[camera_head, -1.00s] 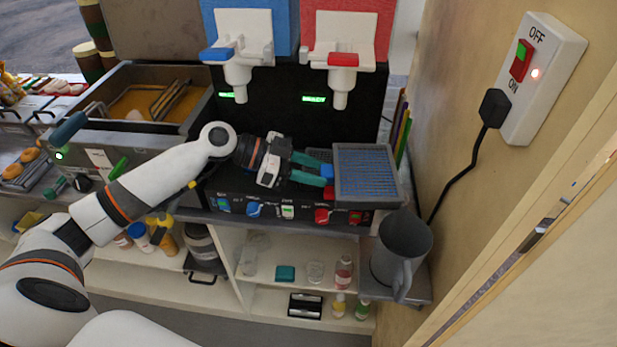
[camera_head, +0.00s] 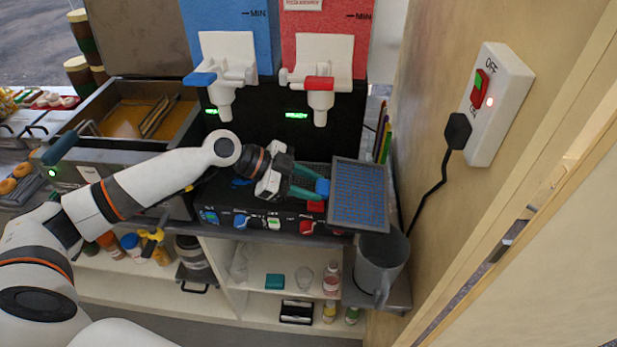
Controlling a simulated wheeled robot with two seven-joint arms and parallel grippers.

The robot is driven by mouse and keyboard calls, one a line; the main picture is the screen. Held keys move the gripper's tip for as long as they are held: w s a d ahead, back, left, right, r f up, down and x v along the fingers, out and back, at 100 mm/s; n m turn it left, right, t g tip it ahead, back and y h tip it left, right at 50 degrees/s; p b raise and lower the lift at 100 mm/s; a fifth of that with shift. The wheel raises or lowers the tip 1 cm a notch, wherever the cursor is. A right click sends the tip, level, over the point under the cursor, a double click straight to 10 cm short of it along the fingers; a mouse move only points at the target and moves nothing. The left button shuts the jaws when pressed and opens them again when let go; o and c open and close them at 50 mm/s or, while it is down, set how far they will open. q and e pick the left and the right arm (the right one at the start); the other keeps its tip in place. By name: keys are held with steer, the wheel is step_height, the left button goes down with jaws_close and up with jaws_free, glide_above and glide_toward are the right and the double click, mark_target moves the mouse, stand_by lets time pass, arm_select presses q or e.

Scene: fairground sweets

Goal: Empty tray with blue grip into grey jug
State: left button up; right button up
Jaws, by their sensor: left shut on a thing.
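The grey drip tray (camera_head: 360,226) has a blue slatted inside and a blue grip (camera_head: 322,187) on its left side. My left gripper (camera_head: 312,187) is shut on the blue grip and holds the tray in front of the slush machine, slightly tilted. The grey jug (camera_head: 383,262) stands upright on a small low shelf at the right, its handle toward me. The tray's lower right corner overlaps the jug's rim in the picture, and the tray hides part of the jug's opening. I cannot tell the gap between them. My right gripper is not in view.
The slush machine has a blue tank (camera_head: 229,35) and a red tank (camera_head: 325,40) with white taps. A fryer (camera_head: 125,135) stands at the left. The wall with a switch box (camera_head: 497,105) and cable is close on the right.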

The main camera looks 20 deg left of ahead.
arm_select(q)
steer(key=shift+s+d+r+m+y+p, duration=0.15)
steer(key=shift+d+r+y+p, duration=0.1)
steer(key=shift+r+p, duration=0.4)
steer(key=shift+s+d+r+m+y+p, duration=0.15)
steer(key=shift+r+y+p, duration=0.15)
steer(key=shift+p, duration=0.55)
steer(key=shift+d+r+m+t+y+p, duration=0.25)
steer(key=shift+r+p, duration=0.25)
steer(key=shift+p, duration=0.5)
steer(key=shift+s+d+r+m+t+y+p, duration=0.1)
steer(key=shift+s+r+m+t+y+p, duration=0.1)
steer(key=shift+r+p, duration=0.25)
steer(key=shift+s+d+r+m+t+y+p, duration=0.15)
steer(key=shift+r+y+p, duration=0.1)
steer(key=shift+p, duration=0.3)
steer(key=s+d+r+m+t+y+p, duration=0.1)
steer(key=s+d+r+y+p, duration=0.1)
steer(key=p, duration=0.4)
steer(key=shift+s+d+r+m+t+y+p, duration=0.15)
steer(key=shift+d+r+m+t+y+p, duration=0.25)
steer(key=shift+d+r, duration=0.6)
steer(key=shift+a+r, duration=0.15)
steer(key=shift+a, duration=0.05)
